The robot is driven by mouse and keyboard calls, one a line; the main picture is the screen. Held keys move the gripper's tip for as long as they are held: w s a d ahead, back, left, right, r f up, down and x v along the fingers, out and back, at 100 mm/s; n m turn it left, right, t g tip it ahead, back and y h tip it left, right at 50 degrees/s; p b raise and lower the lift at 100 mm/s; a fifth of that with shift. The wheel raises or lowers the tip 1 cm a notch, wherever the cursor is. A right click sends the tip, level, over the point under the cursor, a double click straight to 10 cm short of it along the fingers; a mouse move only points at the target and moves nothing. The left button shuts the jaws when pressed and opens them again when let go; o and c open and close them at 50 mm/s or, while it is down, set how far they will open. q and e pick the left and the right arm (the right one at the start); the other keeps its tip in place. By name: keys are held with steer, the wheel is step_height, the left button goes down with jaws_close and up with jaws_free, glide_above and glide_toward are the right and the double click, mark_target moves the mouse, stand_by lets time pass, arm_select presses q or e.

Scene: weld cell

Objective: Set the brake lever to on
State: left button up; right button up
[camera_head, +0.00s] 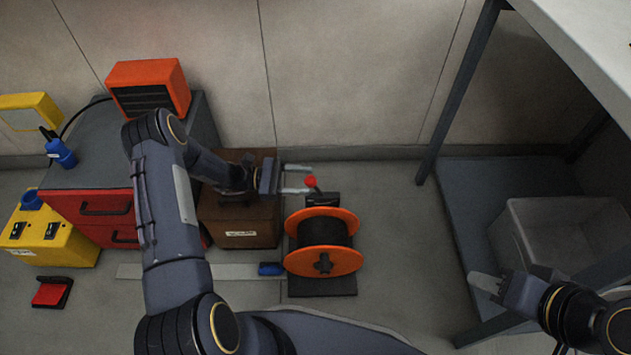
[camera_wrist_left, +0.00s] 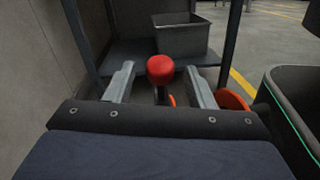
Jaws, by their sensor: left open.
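The brake lever has a red ball knob (camera_head: 311,181) and stands behind the orange-flanged spool (camera_head: 323,243). My left gripper (camera_head: 296,179) is open, its two fingers pointing right at the knob. In the left wrist view the red knob (camera_wrist_left: 160,69) shows between the two open fingers (camera_wrist_left: 161,84), apart from both. The lever's shaft below the knob is mostly hidden. An orange flange (camera_wrist_left: 232,100) shows to the right of the fingers there. My right gripper (camera_head: 492,286) is at the lower right, away from the lever; its finger gap is unclear.
A brown box (camera_head: 240,222) stands below my left forearm. A grey-topped cabinet with red drawers (camera_head: 92,215) and an orange unit (camera_head: 148,86) are at left. A grey bin (camera_head: 570,235) sits on the rack's low shelf at right. Floor between spool and rack is clear.

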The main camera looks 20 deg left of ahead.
mark_target(317, 187)
arm_select(q)
steer(key=shift+w+d+b, duration=0.2)
steer(key=shift+w+d, duration=0.05)
steer(key=shift+d, duration=0.9)
steer(key=shift+w+d+b, duration=0.2)
steer(key=shift+d, duration=0.9)
steer(key=shift+c, duration=0.4)
jaws_close()
